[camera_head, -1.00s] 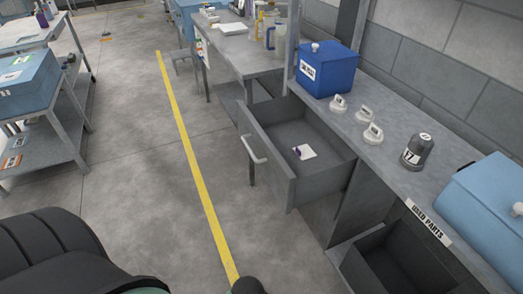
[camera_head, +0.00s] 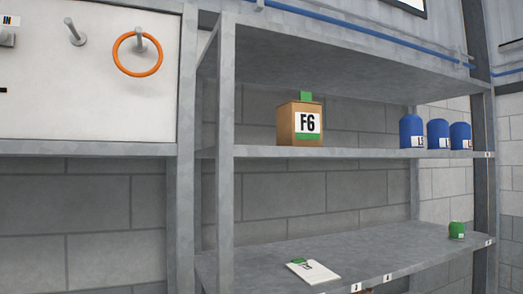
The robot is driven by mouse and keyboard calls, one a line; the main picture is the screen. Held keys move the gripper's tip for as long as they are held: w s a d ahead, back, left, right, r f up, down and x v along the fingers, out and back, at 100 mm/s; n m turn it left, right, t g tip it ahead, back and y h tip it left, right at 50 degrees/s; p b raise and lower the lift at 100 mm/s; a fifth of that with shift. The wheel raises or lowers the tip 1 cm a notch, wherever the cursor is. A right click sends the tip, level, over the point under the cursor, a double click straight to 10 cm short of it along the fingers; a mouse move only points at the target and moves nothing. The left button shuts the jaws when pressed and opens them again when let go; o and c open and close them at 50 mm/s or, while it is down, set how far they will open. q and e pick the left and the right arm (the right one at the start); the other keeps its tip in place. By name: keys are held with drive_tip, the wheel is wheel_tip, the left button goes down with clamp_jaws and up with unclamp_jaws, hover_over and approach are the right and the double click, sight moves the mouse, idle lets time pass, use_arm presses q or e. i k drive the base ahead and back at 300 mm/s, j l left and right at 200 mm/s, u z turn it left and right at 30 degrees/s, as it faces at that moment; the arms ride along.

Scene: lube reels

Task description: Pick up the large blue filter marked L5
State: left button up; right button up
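Three blue cylindrical filters stand upright side by side at the right end of the upper shelf (camera_head: 360,153): a left one (camera_head: 411,128), a middle one (camera_head: 437,130) and a right one (camera_head: 459,132). Each has a white label low on its front that seems to begin with L. The number after it is too small or cut off to read surely, so I cannot tell which is L5. Neither of my grippers shows in the head view.
A brown box marked F6 (camera_head: 300,125) stands on the same shelf, left of the filters, with clear shelf between. Below, a lower shelf (camera_head: 360,262) holds a white clipboard (camera_head: 312,271) and a small green filter (camera_head: 456,230). A grey post (camera_head: 225,200) edges the rack.

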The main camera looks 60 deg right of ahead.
sight(411, 126)
drive_tip(key=z, duration=2.85)
drive_tip(key=u, duration=0.4)
drive_tip(key=l+u, duration=0.35)
drive_tip(key=l, duration=0.2)
drive_tip(key=l+u, duration=0.35)
drive_tip(key=l, duration=0.2)
drive_tip(key=l+u, duration=0.35)
drive_tip(key=l, duration=0.2)
